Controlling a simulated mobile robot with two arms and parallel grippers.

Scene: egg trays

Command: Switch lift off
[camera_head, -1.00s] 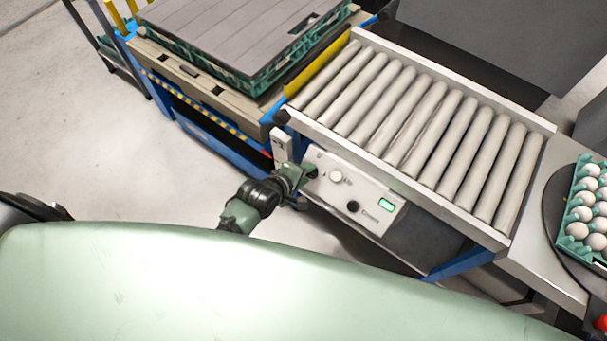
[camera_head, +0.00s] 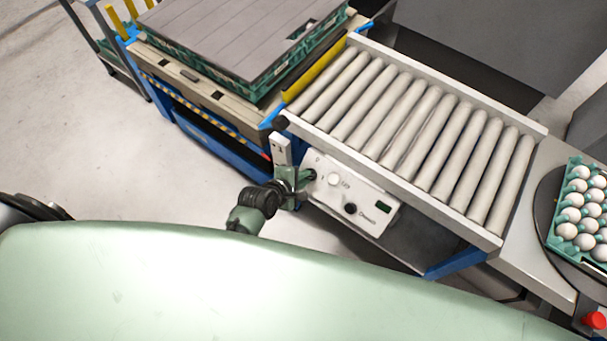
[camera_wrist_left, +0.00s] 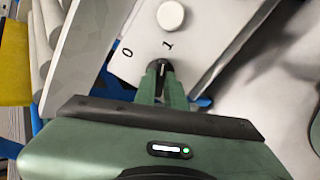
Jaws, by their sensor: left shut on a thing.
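A white control panel (camera_head: 375,214) is on the near side of the roller conveyor. It carries a white knob (camera_head: 333,179), a black knob (camera_head: 351,208) and a dark, unlit green indicator (camera_head: 383,206). My left gripper (camera_head: 306,177) is at the panel's left end. In the left wrist view my left gripper (camera_wrist_left: 161,75) is shut on a small dark switch (camera_wrist_left: 162,67), mostly hidden between the fingers. The marks O and I are printed beside it, and the white knob (camera_wrist_left: 171,15) is beyond. My right gripper is not in view.
The lift (camera_head: 210,95) at the upper left bears stacked green egg trays under a grey board (camera_head: 235,35). The roller conveyor (camera_head: 415,120) adjoins it. An egg tray (camera_head: 565,245) stands at the right, near a red button (camera_head: 595,320).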

